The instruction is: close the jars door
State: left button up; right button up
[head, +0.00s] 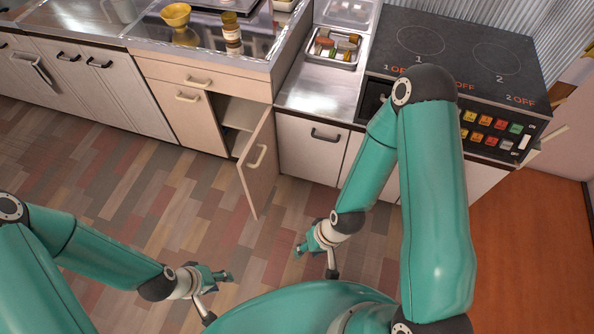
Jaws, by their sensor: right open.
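A cabinet door (259,166) with a light handle stands swung open, sticking out from the counter front. Behind it is a dark cabinet opening (235,117), and its contents are mostly hidden. I cannot tell from a label whether this is the jars door. My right gripper (299,250) is open and empty over the floor, to the right of the door's lower edge and apart from it in the picture. My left gripper (229,277) is low in the picture, below the door, with nothing visible in it. Its finger opening is too small to judge.
A closed drawer (187,78) and a closed door (190,115) are beside the opening. A closed white cabinet (307,150) and a stove (440,70) stand to the right. A yellow bowl (176,16) and a jar (231,35) are on the counter. The tiled floor is clear.

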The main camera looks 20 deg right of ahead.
aim_at(258, 166)
jog(key=z, duration=0.15)
jog(key=i, duration=0.7)
jog(key=z, duration=2.4)
jog(key=k, duration=0.5)
jog(key=u, duration=0.7)
jog(key=i, duration=0.2)
jog(key=u, duration=0.15)
